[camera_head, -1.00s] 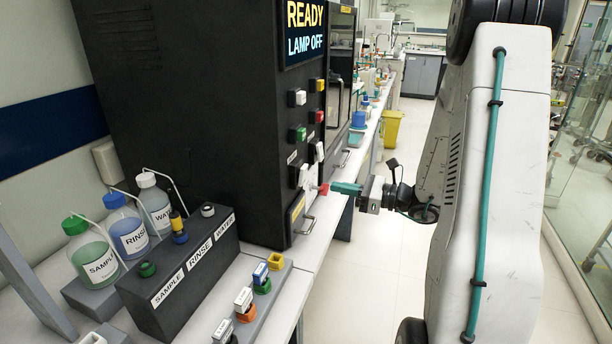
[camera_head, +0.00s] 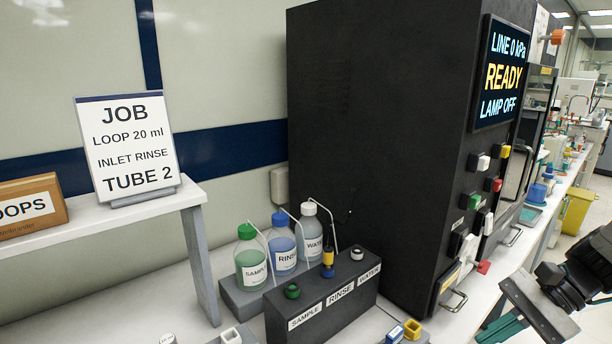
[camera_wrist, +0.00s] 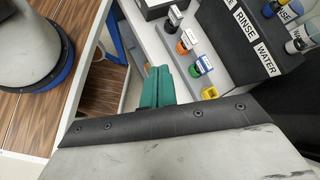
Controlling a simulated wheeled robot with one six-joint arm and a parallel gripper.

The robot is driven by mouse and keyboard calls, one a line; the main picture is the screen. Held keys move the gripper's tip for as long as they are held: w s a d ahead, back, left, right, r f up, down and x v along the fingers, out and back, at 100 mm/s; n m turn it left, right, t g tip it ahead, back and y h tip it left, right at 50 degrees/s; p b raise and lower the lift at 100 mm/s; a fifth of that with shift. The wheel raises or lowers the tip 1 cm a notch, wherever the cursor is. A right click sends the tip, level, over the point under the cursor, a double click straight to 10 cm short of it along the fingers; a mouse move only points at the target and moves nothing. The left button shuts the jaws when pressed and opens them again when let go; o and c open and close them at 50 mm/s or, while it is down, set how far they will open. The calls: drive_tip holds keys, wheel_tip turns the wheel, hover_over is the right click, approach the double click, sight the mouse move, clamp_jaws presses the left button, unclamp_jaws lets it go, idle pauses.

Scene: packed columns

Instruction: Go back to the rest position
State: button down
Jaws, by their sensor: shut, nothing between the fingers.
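My gripper shows at the lower right of the head view (camera_head: 503,328), its teal fingers partly cut off by the picture's edge. It is apart from the black machine (camera_head: 385,130) and in front of the bench. In the wrist view the two teal fingers (camera_wrist: 157,85) lie close together with nothing between them. The small red part (camera_head: 483,267) low on the machine's front stands clear of the fingers. My gripper is shut and empty.
A dark block labelled SAMPLE, RINSE, WATER (camera_head: 325,305) stands on the bench before three bottles (camera_head: 284,245). A job card (camera_head: 126,150) stands on a raised shelf. Colored connectors (camera_wrist: 187,45) sit near the bench edge. A yellow bin (camera_head: 577,215) stands at the right.

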drive_tip(key=s+a+r+n+t+h, duration=0.1)
drive_tip(key=s+a+r+n+h, duration=0.3)
drive_tip(key=s+r+n+h, duration=0.5)
drive_tip(key=s+n, duration=0.1)
drive_tip(key=n, duration=0.2)
drive_tip(key=shift+r+t+h, duration=0.25)
drive_tip(key=shift+t+h, duration=0.15)
